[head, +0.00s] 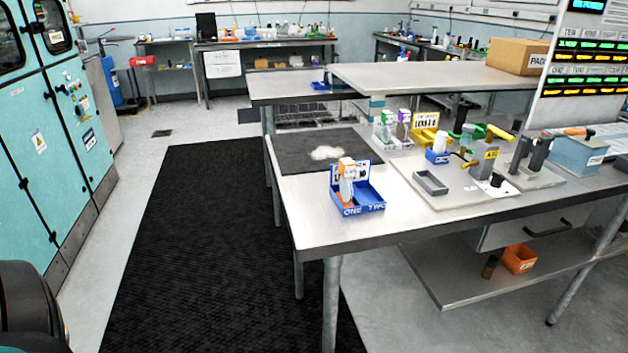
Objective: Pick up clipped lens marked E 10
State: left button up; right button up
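A pale, round lens-like piece with an orange clip (347,178) stands upright in the left part of a blue two-part tray (372,207). The tray's front reads ONE and TWO, and the piece is on the ONE side. The TWO side looks empty. The tray sits near the front left of the steel workbench. No marking E 10 can be read on the piece at this size, so I cannot tell if it is the lens named. Neither of my grippers is in view.
A dark mat (290,153) with a whitish patch (327,153) lies behind the tray. To the right are a grey open box (430,183), a yellow bin (425,128) and upright fixtures with yellow parts. Black floor matting (200,240) runs clear along the bench's left side.

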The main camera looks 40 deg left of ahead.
aim_at(347, 166)
jog(key=u, duration=0.95)
